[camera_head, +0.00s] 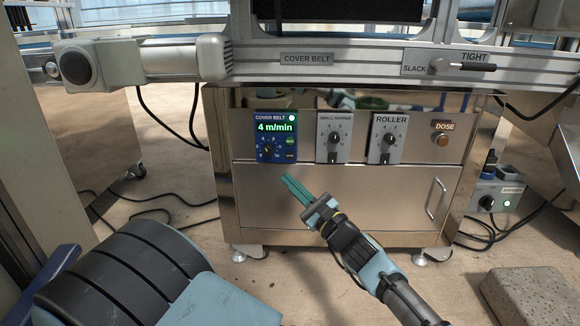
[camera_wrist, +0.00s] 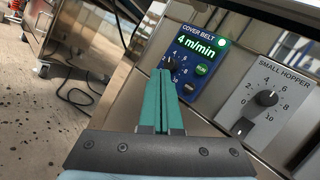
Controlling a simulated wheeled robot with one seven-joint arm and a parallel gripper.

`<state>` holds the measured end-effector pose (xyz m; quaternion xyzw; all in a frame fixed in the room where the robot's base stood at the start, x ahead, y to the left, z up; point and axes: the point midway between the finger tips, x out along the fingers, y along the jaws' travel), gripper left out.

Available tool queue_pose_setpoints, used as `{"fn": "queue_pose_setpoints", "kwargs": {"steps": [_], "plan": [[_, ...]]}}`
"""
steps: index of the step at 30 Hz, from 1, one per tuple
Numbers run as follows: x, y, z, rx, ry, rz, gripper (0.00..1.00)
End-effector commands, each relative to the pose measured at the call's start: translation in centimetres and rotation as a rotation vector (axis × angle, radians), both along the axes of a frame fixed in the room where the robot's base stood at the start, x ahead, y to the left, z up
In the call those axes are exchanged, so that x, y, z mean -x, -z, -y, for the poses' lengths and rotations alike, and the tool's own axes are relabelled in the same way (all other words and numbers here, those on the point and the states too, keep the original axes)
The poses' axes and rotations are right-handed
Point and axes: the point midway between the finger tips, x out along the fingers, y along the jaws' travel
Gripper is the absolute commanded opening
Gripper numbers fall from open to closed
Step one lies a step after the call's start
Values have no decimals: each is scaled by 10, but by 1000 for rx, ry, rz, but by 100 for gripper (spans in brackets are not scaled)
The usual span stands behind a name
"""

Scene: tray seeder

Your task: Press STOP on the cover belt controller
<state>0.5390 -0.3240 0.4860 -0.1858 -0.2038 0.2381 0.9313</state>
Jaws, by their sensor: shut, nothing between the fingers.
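The cover belt controller (camera_head: 275,137) is a blue panel at the upper left of the steel cabinet front. Its display reads 4 m/min and a small light at its top right is lit. It has a dark dial, a green RUN button (camera_wrist: 202,70) and a dark button (camera_head: 290,156) below it, whose label is too small to read. The controller also shows in the wrist view (camera_wrist: 222,49). My gripper (camera_head: 286,179) has teal fingers, shut and empty, just below the controller in the head view. In the wrist view the fingertips overlap the panel's lower left; contact cannot be told.
The small hopper dial panel (camera_head: 334,138) and the roller dial panel (camera_head: 388,138) sit to the right, then the DOSE button (camera_head: 442,140). A metal frame rail (camera_head: 370,64) runs above the cabinet. A door handle (camera_head: 436,199) sticks out lower right. Cables lie on the floor at left.

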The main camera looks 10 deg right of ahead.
Motion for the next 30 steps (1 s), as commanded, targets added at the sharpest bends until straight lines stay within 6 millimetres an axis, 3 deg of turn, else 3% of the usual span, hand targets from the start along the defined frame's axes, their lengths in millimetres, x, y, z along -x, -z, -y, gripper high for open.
{"fn": "queue_pose_setpoints", "kwargs": {"steps": [14, 30], "plan": [[-3, 0, 3, -3, 5, 4, 0], [-68, -1, 15, -3, 5, 1, 0]]}}
